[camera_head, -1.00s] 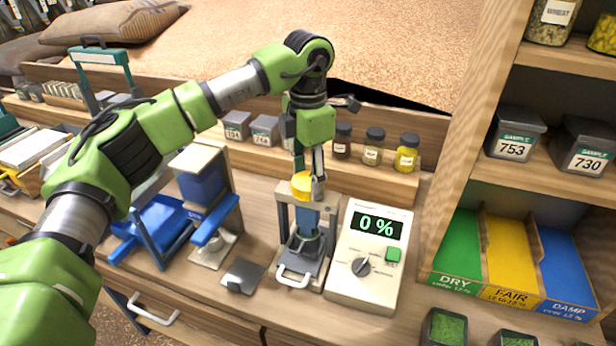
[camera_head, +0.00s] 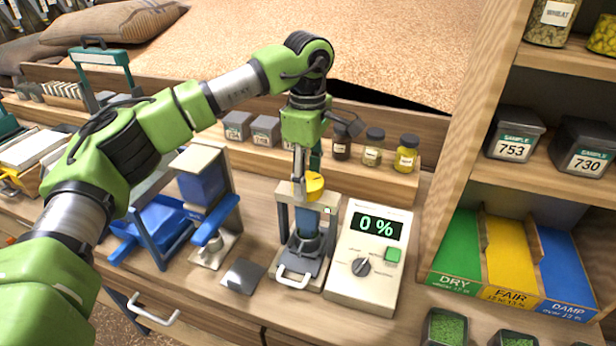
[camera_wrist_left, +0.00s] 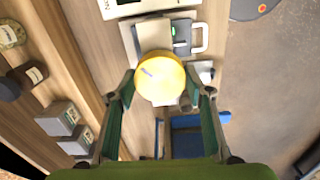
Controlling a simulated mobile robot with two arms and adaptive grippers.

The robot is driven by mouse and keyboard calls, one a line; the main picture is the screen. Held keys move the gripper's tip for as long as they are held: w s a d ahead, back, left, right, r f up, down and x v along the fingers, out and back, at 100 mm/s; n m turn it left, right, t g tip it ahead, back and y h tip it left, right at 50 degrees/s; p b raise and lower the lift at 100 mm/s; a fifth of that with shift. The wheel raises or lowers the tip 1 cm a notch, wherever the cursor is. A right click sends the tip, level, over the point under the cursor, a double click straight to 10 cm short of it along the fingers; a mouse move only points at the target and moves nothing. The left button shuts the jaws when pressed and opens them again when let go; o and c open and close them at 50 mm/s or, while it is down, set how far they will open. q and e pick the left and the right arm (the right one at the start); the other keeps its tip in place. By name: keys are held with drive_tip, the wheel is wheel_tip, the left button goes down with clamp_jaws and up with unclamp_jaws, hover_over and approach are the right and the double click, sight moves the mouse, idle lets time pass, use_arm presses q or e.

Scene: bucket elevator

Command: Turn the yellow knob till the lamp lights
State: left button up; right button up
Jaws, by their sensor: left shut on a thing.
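The yellow knob (camera_head: 315,187) sits on top of a small grey press-like device (camera_head: 283,215) on the bench. In the left wrist view the knob (camera_wrist_left: 160,80) is a round yellow disc with a short pale mark. My left gripper (camera_head: 308,186) points down from above and is shut on the knob, with a finger on either side of it. A small lamp (camera_wrist_left: 174,31) beside the knob glows green in the left wrist view; it also shows as a small green spot (camera_head: 327,210) in the head view. My right gripper is not in view.
A white meter (camera_head: 346,272) reading 0 % stands close to the device's right. A blue apparatus (camera_head: 203,188) and a small metal scoop (camera_head: 243,275) are to its left. Jars and sample boxes (camera_head: 265,131) line the shelf behind. A wooden shelf unit (camera_head: 467,130) rises at the right.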

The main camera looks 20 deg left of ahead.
use_arm(q)
drive_tip(key=shift+r+m, duration=0.1)
drive_tip(key=shift+m, duration=0.5)
drive_tip(key=o, duration=1.1)
wheel_tip(320, 180, up, 12)
idle(0.4)
